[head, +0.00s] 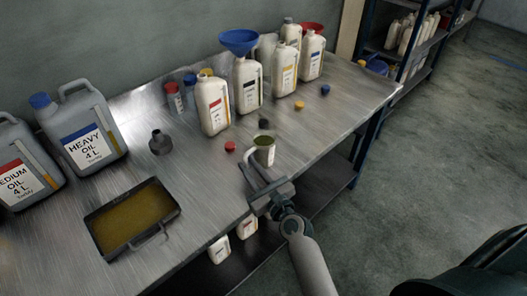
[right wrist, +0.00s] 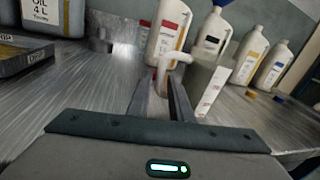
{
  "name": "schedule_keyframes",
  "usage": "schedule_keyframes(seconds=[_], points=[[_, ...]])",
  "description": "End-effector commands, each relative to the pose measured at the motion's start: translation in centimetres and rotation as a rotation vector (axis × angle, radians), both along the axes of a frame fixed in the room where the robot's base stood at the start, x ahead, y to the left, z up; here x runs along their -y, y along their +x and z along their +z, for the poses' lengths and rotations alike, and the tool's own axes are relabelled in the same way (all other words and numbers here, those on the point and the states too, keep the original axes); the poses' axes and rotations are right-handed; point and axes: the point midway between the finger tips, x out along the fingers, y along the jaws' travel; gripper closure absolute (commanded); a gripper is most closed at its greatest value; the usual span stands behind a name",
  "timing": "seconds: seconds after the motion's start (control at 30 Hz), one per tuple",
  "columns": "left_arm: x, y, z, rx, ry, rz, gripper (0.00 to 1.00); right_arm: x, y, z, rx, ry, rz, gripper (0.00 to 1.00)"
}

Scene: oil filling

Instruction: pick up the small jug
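The small jug (head: 264,151) is a pale, upright cup with a light handle and a dark greenish inside. It stands near the front edge of the metal table. In the right wrist view the jug (right wrist: 205,88) is just ahead, its handle (right wrist: 163,66) turned toward me. My right gripper (head: 253,172) is at the handle side of the jug. Its fingers (right wrist: 160,88) are apart, with the handle's lower part showing between their tips. I cannot tell whether a finger touches it. My left gripper is not in view.
Several white bottles (head: 212,105) stand behind the jug, one with a blue funnel (head: 239,41). Loose caps, including a red cap (head: 230,147), lie nearby. A drip tray (head: 168,203) and grey oil canisters (head: 83,127) are at left. Bare table lies right of the jug.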

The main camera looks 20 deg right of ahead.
Motion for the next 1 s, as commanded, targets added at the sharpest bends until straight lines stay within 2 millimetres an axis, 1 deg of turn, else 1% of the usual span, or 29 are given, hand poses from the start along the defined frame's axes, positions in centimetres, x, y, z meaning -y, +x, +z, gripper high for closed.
schedule_keyframes(seconds=[0.27, 0.37, 0.47, 0.57, 0.7, 0.8, 1.0], points=[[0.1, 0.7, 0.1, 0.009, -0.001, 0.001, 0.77, 0.0, 0.0, 0.0, 0.000, 0.000, 0.000, 0.81], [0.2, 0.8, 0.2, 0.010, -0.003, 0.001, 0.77, -0.1, 0.3, 0.0, 0.001, 0.000, 0.001, 0.81], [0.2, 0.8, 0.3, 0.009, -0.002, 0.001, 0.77, -0.2, 1.1, 0.1, 0.001, 0.000, 0.001, 0.81], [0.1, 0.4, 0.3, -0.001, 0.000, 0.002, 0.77, -0.4, 2.4, 0.1, 0.001, 0.001, 0.002, 0.81], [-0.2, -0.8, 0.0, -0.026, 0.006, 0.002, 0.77, -0.7, 4.3, 0.1, 0.002, 0.001, 0.001, 0.81], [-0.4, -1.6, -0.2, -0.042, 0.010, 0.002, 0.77, -0.8, 5.2, 0.1, 0.001, 0.001, 0.001, 0.81], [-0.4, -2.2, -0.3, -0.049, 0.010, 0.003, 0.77, -0.9, 5.7, 0.0, -0.001, 0.001, 0.001, 0.81]])
